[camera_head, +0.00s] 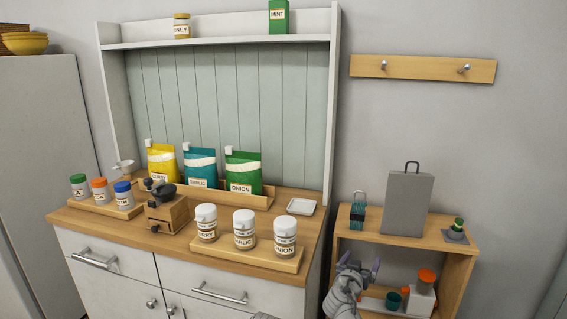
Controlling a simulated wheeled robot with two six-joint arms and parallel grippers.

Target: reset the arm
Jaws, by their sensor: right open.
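My right gripper (360,266) is at the lower middle right, in front of the small wooden shelf unit (452,243). Its two fingers point up and stand apart, with nothing visible between them. My left gripper does not show. A small grey piece, probably part of my own arm, shows at the bottom edge; I cannot tell which part.
The wooden-topped cabinet (135,228) carries three white jars on a wooden tray (291,264), a coffee grinder (165,212) and several bags and small jars. The shelf unit holds a grey board (408,203) and a teal-banded item (357,214).

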